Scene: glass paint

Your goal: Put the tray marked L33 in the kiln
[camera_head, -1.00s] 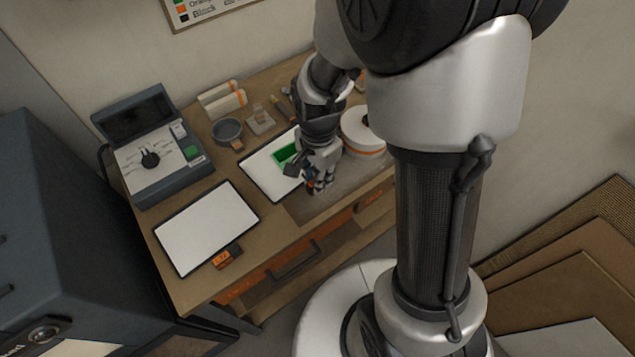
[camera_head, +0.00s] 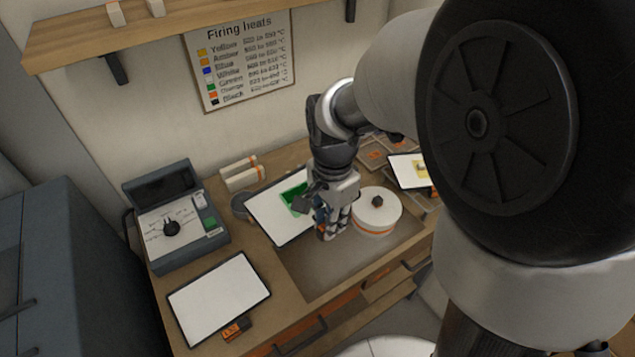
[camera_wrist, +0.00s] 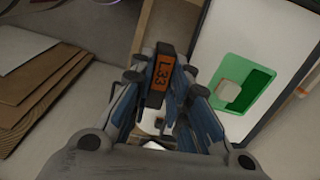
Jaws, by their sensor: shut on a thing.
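The tray marked L33 (camera_head: 272,222) is a white, dark-rimmed tray with a green glass piece (camera_head: 294,198). It appears raised above the workbench. My gripper (camera_head: 330,230) is at its right side. In the wrist view my gripper (camera_wrist: 165,98) is shut on the tray's dark handle, which carries an orange L33 label (camera_wrist: 163,80). The white tray (camera_wrist: 205,45) and a green piece with a pale square on it show right of the fingers. A large blue-grey cabinet (camera_head: 65,260) stands at the left, possibly the kiln; its inside is hidden.
Another white tray (camera_head: 220,300) with an orange tag lies at the bench's front left. A round white drum (camera_head: 378,210) is right of my gripper.

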